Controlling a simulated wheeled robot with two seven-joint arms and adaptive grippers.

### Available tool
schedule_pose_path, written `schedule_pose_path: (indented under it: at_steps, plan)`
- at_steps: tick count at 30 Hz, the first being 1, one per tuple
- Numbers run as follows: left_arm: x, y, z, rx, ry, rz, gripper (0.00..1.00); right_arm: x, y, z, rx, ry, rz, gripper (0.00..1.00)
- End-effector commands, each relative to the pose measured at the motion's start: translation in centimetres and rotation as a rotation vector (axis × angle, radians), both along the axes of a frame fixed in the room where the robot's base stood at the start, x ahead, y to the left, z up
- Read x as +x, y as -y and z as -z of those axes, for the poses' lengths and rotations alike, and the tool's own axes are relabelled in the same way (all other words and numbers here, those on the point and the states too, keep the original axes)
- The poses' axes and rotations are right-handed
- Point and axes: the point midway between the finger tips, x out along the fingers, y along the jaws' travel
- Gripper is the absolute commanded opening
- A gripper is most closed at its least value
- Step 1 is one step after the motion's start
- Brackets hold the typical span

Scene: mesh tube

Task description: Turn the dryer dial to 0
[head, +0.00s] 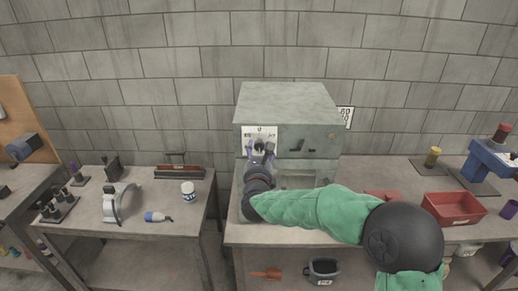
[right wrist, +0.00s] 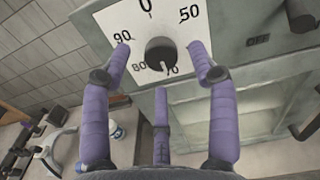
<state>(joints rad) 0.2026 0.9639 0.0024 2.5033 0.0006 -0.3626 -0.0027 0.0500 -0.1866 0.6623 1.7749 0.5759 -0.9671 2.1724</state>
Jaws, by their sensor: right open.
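The dryer (head: 288,103) is a grey-green box at the back of the middle bench. Its white dial plate (head: 252,132) is on the left of the front. In the right wrist view the black round dial (right wrist: 161,54) sits among the numbers 0, 50, 70, 80 and 90. A small white mark on the dial points down, near 70; 0 is at the top. My right gripper (right wrist: 160,48) is open, its purple fingers spread left and right of the dial and a third below, with visible gaps. It also shows in the head view (head: 261,150). My left gripper is out of view.
A red bin (head: 453,208) and blue device (head: 492,160) stand at the right. A white-and-blue jar (head: 188,192) and grey curved tool (head: 121,203) are on the left bench.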

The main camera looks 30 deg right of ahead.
Motion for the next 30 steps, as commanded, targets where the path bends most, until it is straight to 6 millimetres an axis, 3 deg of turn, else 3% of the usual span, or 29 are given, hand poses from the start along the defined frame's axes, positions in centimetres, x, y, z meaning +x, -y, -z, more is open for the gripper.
schedule_pose_path:
  at_steps: [7,18,24,30]
  plan:
    - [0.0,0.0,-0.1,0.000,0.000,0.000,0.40,2.0,1.2,0.1,-0.001,-0.002,-0.001,0.60]
    - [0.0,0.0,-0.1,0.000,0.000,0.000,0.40,2.3,1.4,0.0,-0.002,-0.001,-0.001,0.60]
    - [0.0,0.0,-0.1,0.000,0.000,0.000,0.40,2.3,1.4,0.0,-0.002,-0.001,-0.001,0.05]
    - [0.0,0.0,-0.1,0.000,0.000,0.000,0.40,2.3,1.4,-0.1,-0.004,0.000,0.000,0.04]
